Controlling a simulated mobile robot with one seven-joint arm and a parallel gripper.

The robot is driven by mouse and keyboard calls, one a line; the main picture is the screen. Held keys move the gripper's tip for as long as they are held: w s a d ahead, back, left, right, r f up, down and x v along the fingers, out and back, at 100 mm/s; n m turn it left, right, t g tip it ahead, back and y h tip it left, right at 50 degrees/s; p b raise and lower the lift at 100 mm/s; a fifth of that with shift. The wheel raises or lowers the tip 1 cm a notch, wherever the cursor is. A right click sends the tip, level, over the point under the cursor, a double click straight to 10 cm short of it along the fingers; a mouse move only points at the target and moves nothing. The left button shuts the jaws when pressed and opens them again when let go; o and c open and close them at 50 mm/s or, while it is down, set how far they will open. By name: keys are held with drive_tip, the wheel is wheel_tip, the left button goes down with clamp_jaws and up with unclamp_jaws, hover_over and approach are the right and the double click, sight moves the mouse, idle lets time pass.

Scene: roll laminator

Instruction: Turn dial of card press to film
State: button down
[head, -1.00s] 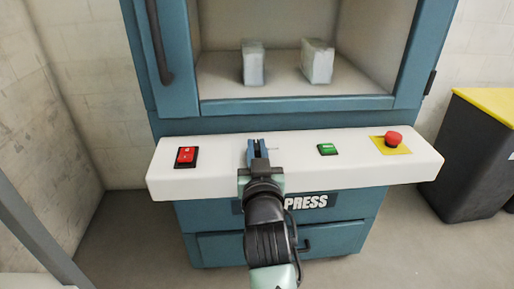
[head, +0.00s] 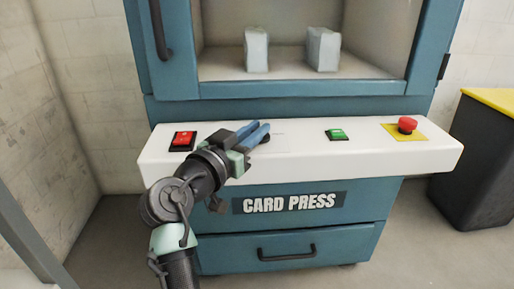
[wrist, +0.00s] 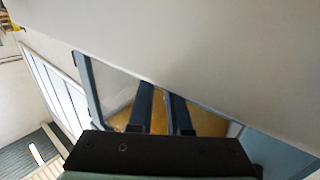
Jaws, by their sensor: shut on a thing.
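The card press (head: 170,225) is a blue cabinet with a white control ledge (head: 300,158) across its front. My gripper (head: 263,130) reaches in from the lower left, with its blue fingers over the ledge, left of the middle. It is shut on the dial (head: 265,139), of which only a small dark part shows beside the fingertips. The fingers hide the rest of the dial, and its pointer setting cannot be read. In the wrist view my gripper (wrist: 160,92) shows two fingers a little apart near the pale ledge surface; the dial is not clear there.
A red switch (head: 182,140) is left of my gripper on the ledge. A green button (head: 337,134) and a red emergency knob (head: 407,124) are to the right. Two pale blocks (head: 323,50) stand in the cabinet opening. A dark bin (head: 480,165) stands at the right.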

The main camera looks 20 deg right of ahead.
drive_tip(key=shift+w+a+f+m+g+h+b, duration=0.1)
drive_tip(key=shift+m+g+h+b, duration=0.9)
drive_tip(key=shift+g, duration=0.5)
drive_tip(key=c, duration=0.9)
unclamp_jaws()
drive_tip(key=shift+o, duration=0.2)
drive_tip(key=p+v, duration=0.5)
drive_tip(key=v, duration=0.8)
drive_tip(key=shift+p, duration=0.3)
drive_tip(key=shift+w, duration=0.1)
